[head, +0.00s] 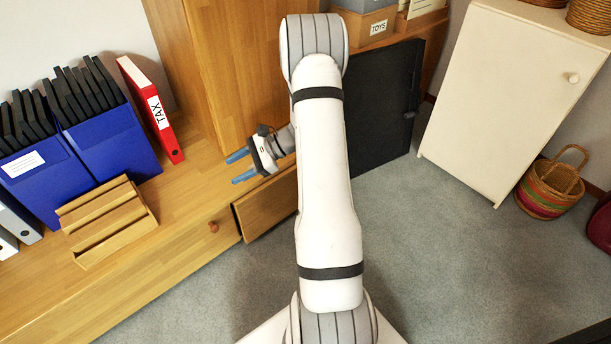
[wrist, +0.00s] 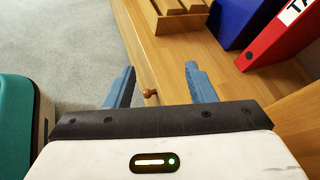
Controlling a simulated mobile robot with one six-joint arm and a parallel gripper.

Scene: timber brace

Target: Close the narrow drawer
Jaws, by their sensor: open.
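A small round wooden knob (head: 213,226) sits on the front of the low wooden cabinet (head: 180,215), left of a dark upright gap. I take it to be on the drawer; how far the drawer stands out is hard to tell. A wooden front panel (head: 272,208) lies right of the gap, partly behind my arm. My gripper (head: 240,167) is open and empty, its blue fingers pointing left, above and right of the knob in the head view. In the wrist view the knob (wrist: 150,93) shows between the open fingers (wrist: 160,76), with no visible contact.
A wooden rack (head: 107,220), blue file holders (head: 110,140) and a red binder (head: 150,108) stand on the cabinet top. A tall wooden cabinet (head: 235,55) rises behind my gripper. A black panel (head: 378,105), white cabinet (head: 510,90) and basket (head: 549,188) are right. Grey carpet lies in front.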

